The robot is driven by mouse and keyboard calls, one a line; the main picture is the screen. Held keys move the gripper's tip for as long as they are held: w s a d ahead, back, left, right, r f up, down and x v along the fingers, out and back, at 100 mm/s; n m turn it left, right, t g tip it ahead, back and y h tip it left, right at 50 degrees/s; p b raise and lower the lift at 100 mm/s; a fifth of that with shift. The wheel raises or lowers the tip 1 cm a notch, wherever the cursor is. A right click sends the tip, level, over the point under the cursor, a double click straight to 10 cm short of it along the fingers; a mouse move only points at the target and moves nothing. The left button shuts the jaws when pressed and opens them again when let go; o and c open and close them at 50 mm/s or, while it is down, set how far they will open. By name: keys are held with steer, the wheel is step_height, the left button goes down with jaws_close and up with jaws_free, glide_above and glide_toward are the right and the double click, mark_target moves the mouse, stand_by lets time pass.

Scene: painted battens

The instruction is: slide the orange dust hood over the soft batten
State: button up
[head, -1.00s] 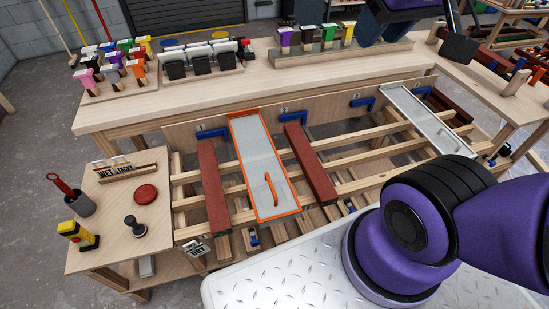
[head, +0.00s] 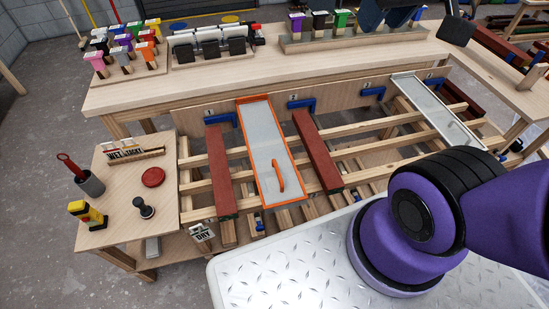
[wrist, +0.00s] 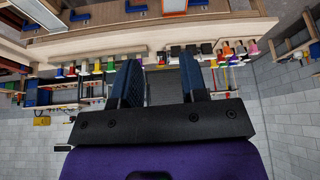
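The orange dust hood (head: 265,137) is a long pale panel with an orange rim and an orange handle near its front end. It lies across the wooden rails between two dark red battens, the left batten (head: 221,170) and the right batten (head: 317,150). Both battens are uncovered; anything under the hood is hidden. I cannot tell by sight which batten is soft. My gripper (head: 387,18) is at the top edge of the head view, far from the hood. In the wrist view its two blue fingers (wrist: 160,82) stand apart with nothing between them.
A grey-rimmed hood (head: 435,108) lies on the rails at right. Blue brackets (head: 301,104) line the back board. Several colored-handled brushes and blocks stand on the bench (head: 250,82). A side table (head: 115,190) at left holds a WET TACKY rack (head: 132,155); a DRY tag (head: 202,232) hangs near the rails.

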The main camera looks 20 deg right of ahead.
steer(key=w+a+f+g, duration=0.1)
steer(key=w+f, duration=0.6)
steer(key=w, duration=0.2)
steer(key=m+g+y, duration=0.1)
steer(key=g+y, duration=0.1)
steer(key=g, duration=0.2)
glide_above(278, 170)
steer(key=d, duration=0.2)
step_height(278, 170, down, 38)
steer(key=f, duration=0.3)
steer(key=a+f, duration=0.1)
steer(key=f, duration=0.5)
steer(key=shift+a+f, duration=0.35)
steer(key=shift+f, duration=0.05)
steer(key=shift+c, duration=0.2)
jaws_close()
